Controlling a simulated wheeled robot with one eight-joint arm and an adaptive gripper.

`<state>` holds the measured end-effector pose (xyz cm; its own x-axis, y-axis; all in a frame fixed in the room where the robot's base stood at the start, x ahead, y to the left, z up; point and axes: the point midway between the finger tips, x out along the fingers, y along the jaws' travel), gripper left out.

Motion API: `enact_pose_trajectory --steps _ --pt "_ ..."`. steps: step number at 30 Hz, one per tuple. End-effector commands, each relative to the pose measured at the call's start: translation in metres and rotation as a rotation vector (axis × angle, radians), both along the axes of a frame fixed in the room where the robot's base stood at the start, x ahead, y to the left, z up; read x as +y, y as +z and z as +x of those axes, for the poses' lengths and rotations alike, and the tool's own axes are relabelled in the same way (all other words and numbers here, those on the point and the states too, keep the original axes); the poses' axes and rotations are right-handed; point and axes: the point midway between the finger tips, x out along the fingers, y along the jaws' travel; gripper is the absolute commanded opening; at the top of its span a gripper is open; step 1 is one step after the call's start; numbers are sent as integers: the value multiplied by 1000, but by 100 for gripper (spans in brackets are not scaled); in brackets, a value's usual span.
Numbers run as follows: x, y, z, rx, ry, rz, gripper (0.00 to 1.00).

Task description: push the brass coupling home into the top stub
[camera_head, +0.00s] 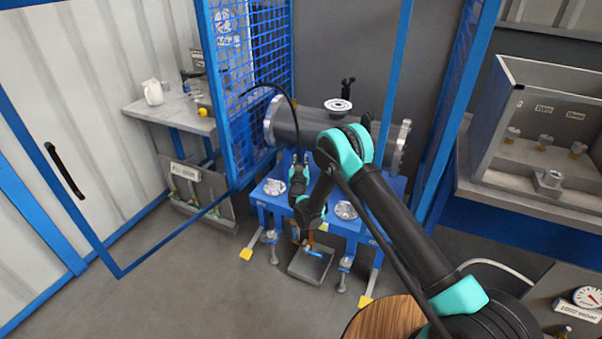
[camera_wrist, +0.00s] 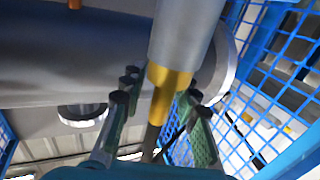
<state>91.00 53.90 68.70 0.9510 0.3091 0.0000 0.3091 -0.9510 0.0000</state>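A white round flange (camera_head: 338,105) with a dark fitting sits on top of the grey shell (camera_head: 310,123); I take it for the top stub. My gripper (camera_head: 300,158) is in front of the shell, low on its left half, with its two fingers apart and pointing up. In the wrist view a brass-coloured collar (camera_wrist: 168,90) on a grey cylinder (camera_wrist: 183,35) shows between the fingers (camera_wrist: 163,88). There is a gap at the left finger, and the right finger overlaps the collar's edge. I cannot tell whether this collar is the coupling. A dark rod or hose runs below it.
Blue mesh panels (camera_head: 250,60) and blue posts stand close around the shell's blue stand (camera_head: 368,222). A black hose (camera_head: 290,100) arcs over the shell's left end. A grey tray (camera_head: 311,264) lies under the stand. The floor at left is clear.

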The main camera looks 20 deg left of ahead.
Motion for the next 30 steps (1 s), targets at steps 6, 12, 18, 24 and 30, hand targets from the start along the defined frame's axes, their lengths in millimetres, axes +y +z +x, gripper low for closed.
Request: enact_pose_trajectory --steps 6,12,18,24,30 --pt "0 0 0 0 0 0 0" --pt "0 0 0 0 0 0 0" --pt "0 0 0 0 0 0 0" --pt "0 2 0 0 0 0 0" --pt "0 17 0 0 0 0 0"
